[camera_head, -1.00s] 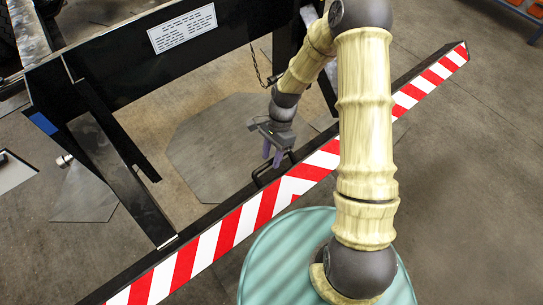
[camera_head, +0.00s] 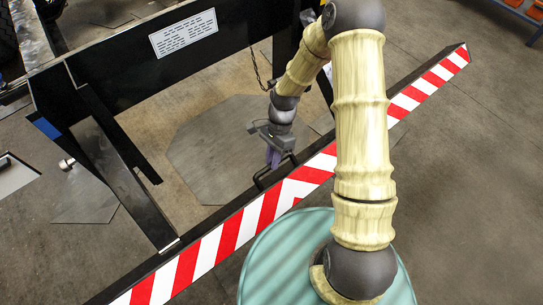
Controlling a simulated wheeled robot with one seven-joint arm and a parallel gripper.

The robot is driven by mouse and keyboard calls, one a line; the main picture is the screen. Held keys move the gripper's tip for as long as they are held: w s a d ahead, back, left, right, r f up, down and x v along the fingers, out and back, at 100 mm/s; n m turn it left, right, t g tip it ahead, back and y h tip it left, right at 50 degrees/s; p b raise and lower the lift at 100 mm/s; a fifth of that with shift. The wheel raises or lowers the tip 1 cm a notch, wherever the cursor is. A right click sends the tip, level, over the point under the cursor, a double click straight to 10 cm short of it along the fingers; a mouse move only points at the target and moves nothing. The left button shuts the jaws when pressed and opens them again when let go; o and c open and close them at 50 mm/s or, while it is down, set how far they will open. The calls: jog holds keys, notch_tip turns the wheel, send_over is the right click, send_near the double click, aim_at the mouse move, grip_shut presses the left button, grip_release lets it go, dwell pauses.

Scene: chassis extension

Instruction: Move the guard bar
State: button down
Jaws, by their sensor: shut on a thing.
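The guard bar (camera_head: 258,217) is a long black beam with a red-and-white striped front face. It runs diagonally from the lower left to the upper right. A black handle (camera_head: 262,180) stands up from its top near the middle. My gripper (camera_head: 273,158) reaches down to this handle from behind the bar, its purple fingers shut on the handle. The fingers are small here, and the exact contact is hard to see. My arm hides part of the bar right of the handle.
A black chassis frame (camera_head: 110,65) with a white label plate (camera_head: 183,33) stands behind the bar. A slanted black support (camera_head: 125,185) meets the bar at the left. A chain (camera_head: 256,70) hangs near my forearm. Open floor (camera_head: 470,190) lies to the right.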

jog(key=r, duration=0.1)
jog(key=r+p, duration=0.1)
jog(key=s+r+p, duration=0.1)
jog(key=shift+d+r+g, duration=0.15)
jog(key=shift+d+g, duration=0.2)
jog(key=shift+g, duration=0.05)
jog(key=c, duration=1.4)
grip_release()
jog(key=shift+o, duration=0.2)
jog(key=p+v, duration=0.2)
jog(key=v, duration=1.5)
jog(key=shift+a, duration=0.25)
jog(key=shift+r, duration=0.15)
